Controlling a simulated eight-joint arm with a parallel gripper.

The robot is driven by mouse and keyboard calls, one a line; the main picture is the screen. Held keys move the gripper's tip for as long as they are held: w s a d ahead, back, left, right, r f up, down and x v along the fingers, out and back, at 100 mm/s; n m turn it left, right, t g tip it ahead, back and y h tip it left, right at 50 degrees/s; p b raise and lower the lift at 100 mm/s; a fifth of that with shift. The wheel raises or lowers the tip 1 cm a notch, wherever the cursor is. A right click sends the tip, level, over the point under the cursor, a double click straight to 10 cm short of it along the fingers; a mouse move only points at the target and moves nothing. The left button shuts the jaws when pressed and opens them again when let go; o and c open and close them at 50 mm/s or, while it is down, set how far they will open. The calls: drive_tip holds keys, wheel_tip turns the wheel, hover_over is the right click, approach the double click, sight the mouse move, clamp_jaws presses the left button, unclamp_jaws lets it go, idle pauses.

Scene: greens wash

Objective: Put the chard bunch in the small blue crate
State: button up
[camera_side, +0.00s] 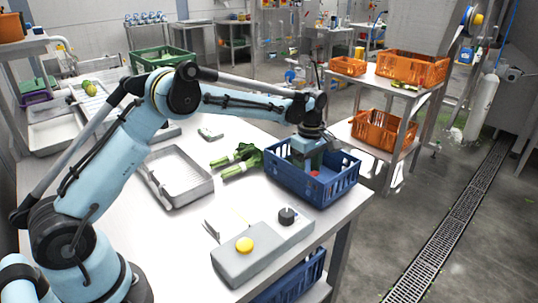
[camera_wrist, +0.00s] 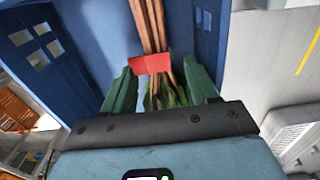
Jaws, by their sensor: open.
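The chard bunch (camera_wrist: 152,64) is inside the small blue crate (camera_side: 290,187), with brownish-pink stalks, a red band and some green leaf. In the side view only a bit of red (camera_side: 315,173) shows inside the crate. My gripper (camera_side: 310,167) is down inside the crate. In the wrist view my green fingers (camera_wrist: 160,88) are spread on either side of the bunch, with gaps between them and the stalks. The leafy end is partly hidden by the gripper body. The crate's blue wall (camera_wrist: 38,42) shows at left.
Another green leafy bunch (camera_side: 238,160) lies on the table left of the crate. A grey tray (camera_side: 178,178) and a control box with a yellow button (camera_side: 245,244) are nearby. Orange crates (camera_side: 412,67) stand on a shelf at right. Another blue crate (camera_side: 292,279) is under the table.

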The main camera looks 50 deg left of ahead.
drive_tip(key=s+r+m+t, duration=0.2)
drive_tip(key=s+r+m, duration=0.25)
drive_tip(key=r, duration=1.05)
drive_tip(key=s+f+m+t, duration=0.2)
drive_tip(key=s+m, duration=0.4)
drive_tip(key=s, duration=0.4)
drive_tip(key=s+d+f+m+t, duration=0.1)
drive_tip(key=s+f+m+t, duration=0.1)
drive_tip(key=s+m, duration=0.5)
drive_tip(key=s+t, duration=0.1)
drive_tip(key=s, duration=0.2)
drive_tip(key=shift+d+f, duration=0.2)
drive_tip(key=shift+d, duration=0.1)
drive_tip(key=shift+m, duration=0.25)
